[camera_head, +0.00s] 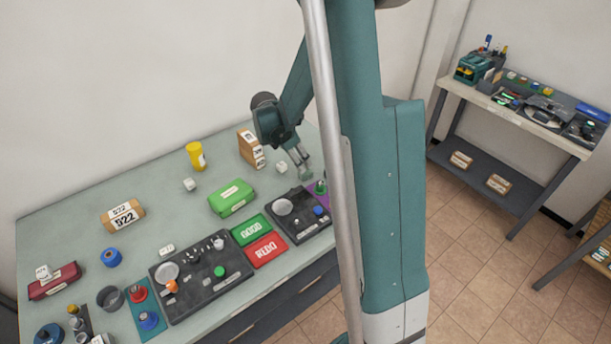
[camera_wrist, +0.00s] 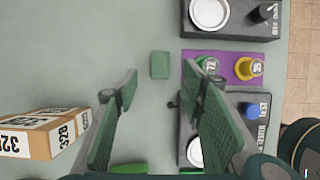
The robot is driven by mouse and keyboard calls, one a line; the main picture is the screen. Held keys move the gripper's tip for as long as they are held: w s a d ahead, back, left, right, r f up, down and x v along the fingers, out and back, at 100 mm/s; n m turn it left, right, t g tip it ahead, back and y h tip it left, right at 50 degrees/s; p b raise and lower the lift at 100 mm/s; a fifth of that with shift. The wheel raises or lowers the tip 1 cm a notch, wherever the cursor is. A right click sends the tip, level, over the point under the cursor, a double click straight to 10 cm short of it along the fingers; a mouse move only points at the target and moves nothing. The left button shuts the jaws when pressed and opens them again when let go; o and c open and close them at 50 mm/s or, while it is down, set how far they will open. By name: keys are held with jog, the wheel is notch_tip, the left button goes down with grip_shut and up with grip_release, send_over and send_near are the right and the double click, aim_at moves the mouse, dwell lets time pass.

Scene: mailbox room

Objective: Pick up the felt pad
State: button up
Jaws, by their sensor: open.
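A small flat green square, which looks like the felt pad (camera_wrist: 160,65), lies on the grey-green table in the wrist view. My gripper (camera_wrist: 160,74) is open, with one finger on each side of the pad in that view. Nothing is held between the fingers. In the head view my gripper (camera_head: 301,161) points down over the back right of the table, and the pad shows by its tips (camera_head: 306,177). The exact height of the fingertips above the table is hard to tell.
A purple mat (camera_wrist: 222,56) with a green and a yellow piece lies just right of the pad in the wrist view. Dark trays (camera_wrist: 240,25) flank it. A numbered cardboard box (camera_wrist: 28,142) stands left. A green pouch (camera_head: 232,198) lies nearby.

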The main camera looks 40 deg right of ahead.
aim_at(306, 174)
jog(key=shift+f, duration=0.1)
jog(key=shift+x, duration=1.2)
jog(key=shift+b+x, duration=0.7)
jog(key=shift+x, duration=1.95)
jog(key=shift+s, duration=0.1)
jog(key=shift+c, duration=0.7)
jog(key=c, duration=0.7)
